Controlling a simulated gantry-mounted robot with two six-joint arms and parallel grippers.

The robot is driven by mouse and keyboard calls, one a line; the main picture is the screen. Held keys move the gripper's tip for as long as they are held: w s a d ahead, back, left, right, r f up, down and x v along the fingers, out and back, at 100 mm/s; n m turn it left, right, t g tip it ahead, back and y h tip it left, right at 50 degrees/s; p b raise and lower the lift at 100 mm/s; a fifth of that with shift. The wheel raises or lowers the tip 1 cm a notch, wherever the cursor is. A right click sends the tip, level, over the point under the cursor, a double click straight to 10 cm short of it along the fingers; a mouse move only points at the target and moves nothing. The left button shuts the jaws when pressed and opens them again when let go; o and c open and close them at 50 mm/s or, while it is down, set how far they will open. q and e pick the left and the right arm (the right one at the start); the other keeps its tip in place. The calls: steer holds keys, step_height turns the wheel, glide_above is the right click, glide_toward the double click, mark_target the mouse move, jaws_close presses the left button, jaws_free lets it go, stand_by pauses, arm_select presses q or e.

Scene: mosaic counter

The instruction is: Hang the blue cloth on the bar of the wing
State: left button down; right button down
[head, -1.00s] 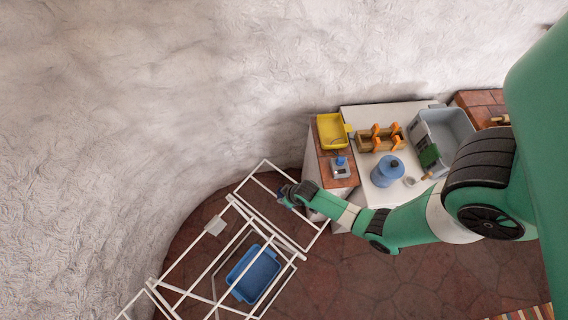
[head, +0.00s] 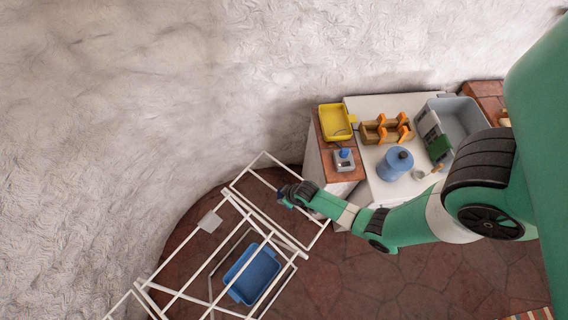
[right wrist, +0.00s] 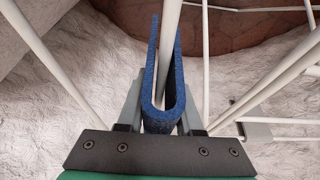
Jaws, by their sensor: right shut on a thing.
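The white drying rack (head: 212,256) stands on the floor at lower centre in the head view. Its wing (head: 318,236) reaches out at the upper right. My right gripper (head: 284,197) is at this wing, over its inner bars. In the right wrist view my right gripper (right wrist: 161,112) is shut on the blue cloth (right wrist: 161,124), which is folded in a narrow U. A white bar (right wrist: 168,50) shows between the two layers of the U; whether the cloth touches it I cannot tell. In the head view the cloth is mostly hidden by the gripper. My left gripper is not in view.
A blue tub (head: 252,274) shows beneath the rack's bars. A counter to the right holds a yellow tray (head: 335,118), a wooden caddy (head: 386,130), a blue canister (head: 396,163) and a grey basin (head: 452,122). A wall curves round behind the rack.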

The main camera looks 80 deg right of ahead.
steer(key=shift+f+b, duration=1.35)
steer(key=shift+f, duration=0.5)
steer(key=c, duration=0.5)
jaws_free()
steer(key=shift+r, duration=0.1)
steer(key=p+v, duration=0.7)
steer(key=v, duration=0.4)
steer(key=shift+w+d, duration=0.15)
steer(key=shift+r+p, duration=0.3)
steer(key=shift+p, duration=0.15)
